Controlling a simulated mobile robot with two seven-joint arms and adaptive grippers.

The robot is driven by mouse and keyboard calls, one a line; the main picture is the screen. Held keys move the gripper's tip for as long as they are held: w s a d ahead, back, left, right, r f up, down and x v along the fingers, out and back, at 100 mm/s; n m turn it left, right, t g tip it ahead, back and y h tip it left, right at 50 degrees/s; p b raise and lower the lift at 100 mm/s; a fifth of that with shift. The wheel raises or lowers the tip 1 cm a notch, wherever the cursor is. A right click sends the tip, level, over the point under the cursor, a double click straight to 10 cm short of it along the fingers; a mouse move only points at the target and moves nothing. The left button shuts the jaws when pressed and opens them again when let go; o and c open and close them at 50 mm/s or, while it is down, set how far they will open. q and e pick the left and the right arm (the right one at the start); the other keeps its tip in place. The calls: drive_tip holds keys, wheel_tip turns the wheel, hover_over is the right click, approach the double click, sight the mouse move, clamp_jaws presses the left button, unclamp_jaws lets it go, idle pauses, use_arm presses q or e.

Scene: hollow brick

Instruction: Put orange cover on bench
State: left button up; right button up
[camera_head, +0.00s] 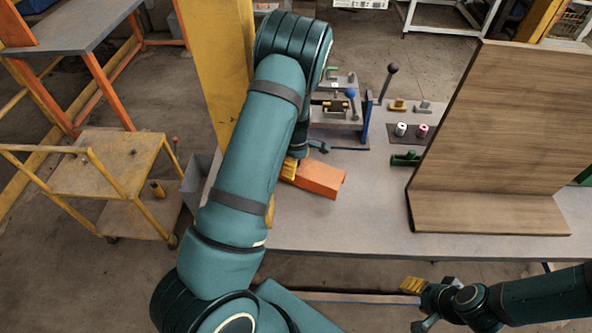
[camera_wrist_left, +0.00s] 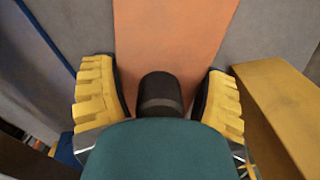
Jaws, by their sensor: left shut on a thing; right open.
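The orange cover (camera_head: 318,178) is a flat-sided orange block at the left part of the grey bench (camera_head: 330,232). My left gripper (camera_head: 291,168) is at its left end, shut on it. In the left wrist view the orange cover (camera_wrist_left: 172,45) lies between the two yellow fingers of my left gripper (camera_wrist_left: 158,100). My left arm hides part of the bench and the cover's left end. I cannot tell whether the cover touches the bench top. My right gripper (camera_head: 418,304) is open and empty in front of the bench's front edge.
A large wooden panel (camera_head: 500,120) stands on the bench at right. A fixture with a blue-knobbed lever (camera_head: 351,95) and two small spools (camera_head: 400,129) are behind the cover. A yellow post (camera_head: 215,60) rises at left, beside a yellow cart (camera_head: 105,165).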

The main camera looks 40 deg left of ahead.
use_arm(q)
wheel_tip(320, 180, down, 3)
drive_tip(key=shift+f, duration=0.1)
drive_tip(key=o, duration=1.2)
wheel_tip(320, 180, up, 12)
drive_tip(key=shift+r, duration=0.1)
